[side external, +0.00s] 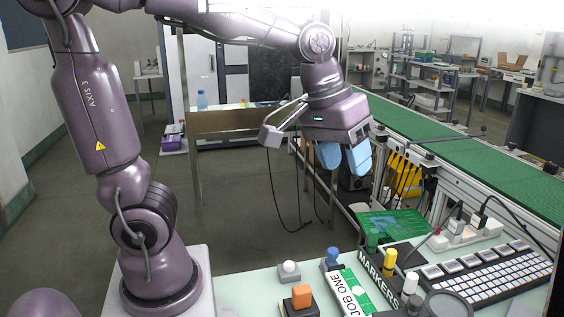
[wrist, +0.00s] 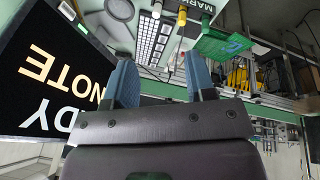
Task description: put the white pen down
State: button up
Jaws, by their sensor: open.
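My gripper (side external: 344,158) is raised above the far edge of the pale table. Its two blue fingertips are apart and nothing shows between them. In the wrist view my gripper (wrist: 160,83) also looks open and empty. A white pen (side external: 410,283) stands upright at the black holder labelled MARKERS (side external: 374,272), beside a yellow marker (side external: 389,262). The white pen (wrist: 157,9) shows at the top edge of the wrist view, well apart from the fingers. The lower end of the pen is hidden.
A keyboard (side external: 494,278) lies right of the markers. A green circuit board (side external: 393,224) sits behind them. A JOB ONE card (side external: 350,292) and an orange block (side external: 302,297) are in front. A green conveyor (side external: 450,155) runs behind the table.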

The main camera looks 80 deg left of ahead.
jog(key=s+m+t, duration=0.1)
jog(key=s+m, duration=0.4)
jog(key=s, duration=0.4)
jog(key=shift+s+a+t+y, duration=0.25)
jog(key=shift+s+t+y, duration=0.1)
jog(key=shift+t+y, duration=0.05)
dwell(1.1)
